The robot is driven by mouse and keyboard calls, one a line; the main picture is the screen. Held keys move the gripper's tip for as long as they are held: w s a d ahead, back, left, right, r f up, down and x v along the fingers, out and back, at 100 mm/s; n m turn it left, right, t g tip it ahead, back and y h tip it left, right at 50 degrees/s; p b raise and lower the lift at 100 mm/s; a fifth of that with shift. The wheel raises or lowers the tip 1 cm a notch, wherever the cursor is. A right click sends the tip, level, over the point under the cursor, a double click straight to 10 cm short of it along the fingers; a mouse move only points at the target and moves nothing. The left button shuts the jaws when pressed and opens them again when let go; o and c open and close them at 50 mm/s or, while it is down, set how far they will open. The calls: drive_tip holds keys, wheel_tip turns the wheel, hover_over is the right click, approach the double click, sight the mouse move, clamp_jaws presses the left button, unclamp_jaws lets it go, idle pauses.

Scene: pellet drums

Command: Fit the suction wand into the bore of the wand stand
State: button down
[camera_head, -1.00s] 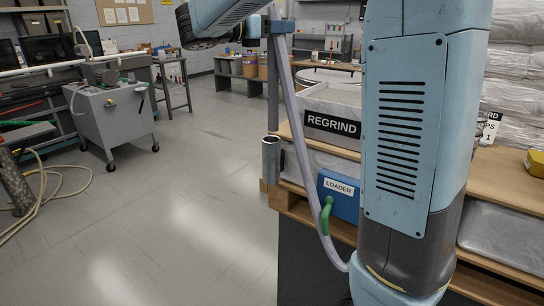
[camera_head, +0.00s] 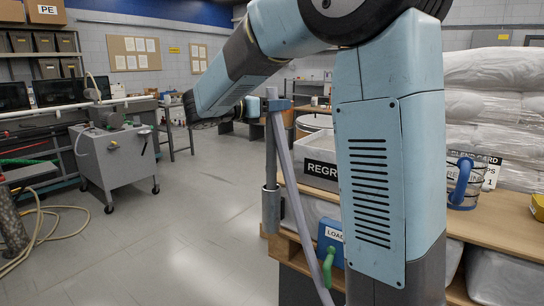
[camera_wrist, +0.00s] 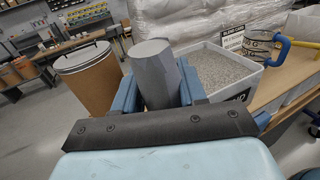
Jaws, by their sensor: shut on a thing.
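The suction wand (camera_head: 270,150) is a grey tube, standing about upright. My gripper (camera_head: 276,104) is shut on its upper part. In the wrist view the wand's thick grey end (camera_wrist: 158,70) stands between the blue fingers of my gripper (camera_wrist: 160,92). The wand stand (camera_head: 271,210) is a grey metal tube on the near left side of the pallet stack. The wand's lower part meets the mouth of the stand, in line with it. Its tip is hidden and appears to be inside the bore; the depth cannot be seen. The wand stand is not visible in the wrist view.
A pale hose (camera_head: 298,200) runs down beside the wand past the blue loader box (camera_head: 328,245). A grey regrind bin (camera_wrist: 225,75) and a brown drum (camera_wrist: 90,80) lie beyond my gripper. A blue-handled jug (camera_head: 463,182) stands on the right.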

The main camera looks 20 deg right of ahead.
sight(271, 145)
wheel_tip(271, 145, down, 11)
drive_tip(key=shift+f, duration=0.2)
idle(0.3)
drive_tip(key=c, duration=0.6)
unclamp_jaws()
